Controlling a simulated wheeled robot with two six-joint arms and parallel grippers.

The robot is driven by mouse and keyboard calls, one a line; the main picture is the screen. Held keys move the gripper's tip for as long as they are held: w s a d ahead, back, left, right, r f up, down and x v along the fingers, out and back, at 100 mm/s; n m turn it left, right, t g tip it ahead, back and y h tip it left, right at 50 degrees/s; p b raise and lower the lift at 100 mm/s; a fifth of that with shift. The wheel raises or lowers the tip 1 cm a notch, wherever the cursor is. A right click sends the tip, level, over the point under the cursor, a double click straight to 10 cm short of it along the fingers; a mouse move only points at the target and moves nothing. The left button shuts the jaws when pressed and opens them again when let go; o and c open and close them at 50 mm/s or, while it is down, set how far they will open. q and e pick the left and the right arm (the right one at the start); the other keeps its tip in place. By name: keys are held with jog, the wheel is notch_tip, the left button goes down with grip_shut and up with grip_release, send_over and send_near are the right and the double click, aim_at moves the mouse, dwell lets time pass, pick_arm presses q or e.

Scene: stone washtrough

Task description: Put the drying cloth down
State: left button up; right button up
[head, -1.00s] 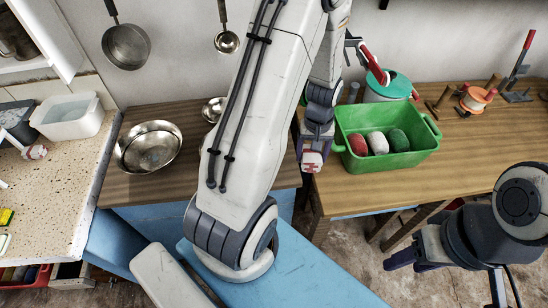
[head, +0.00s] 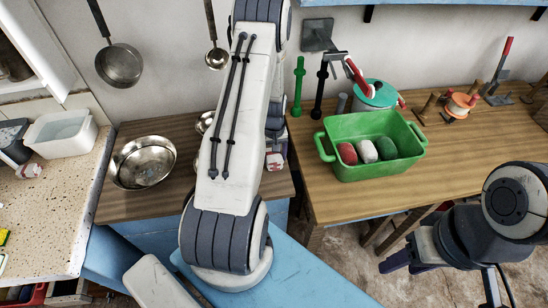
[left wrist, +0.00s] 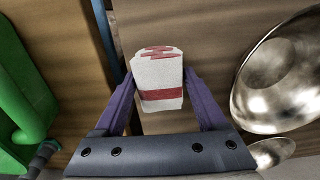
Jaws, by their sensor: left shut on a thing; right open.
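The drying cloth (left wrist: 158,82) is a small white folded bundle with red stripes. My left gripper (left wrist: 158,92) is shut on it, with a purple finger on each side, in the left wrist view. In the head view the cloth (head: 274,161) shows just right of my left arm, which hides most of that gripper. It is over the right part of the left wooden table (head: 112,205); its height above the wood is hard to tell. My right gripper (head: 402,264) is open and empty at the lower right, in front of the right table.
A metal bowl (head: 143,162) and a smaller one (head: 205,122) stand on the left table. A green bin (head: 375,170) with several rolled cloths, a teal-lidded pot (head: 374,95) and tools stand on the right table (head: 470,150). A gap separates the tables. Pans hang on the wall.

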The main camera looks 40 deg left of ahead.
pick_arm(q)
jog(key=shift+f, duration=1.05)
jog(key=shift+f, duration=0.1)
jog(key=shift+f, duration=0.15)
jog(key=o, duration=1.1)
jog(key=shift+o, duration=0.2)
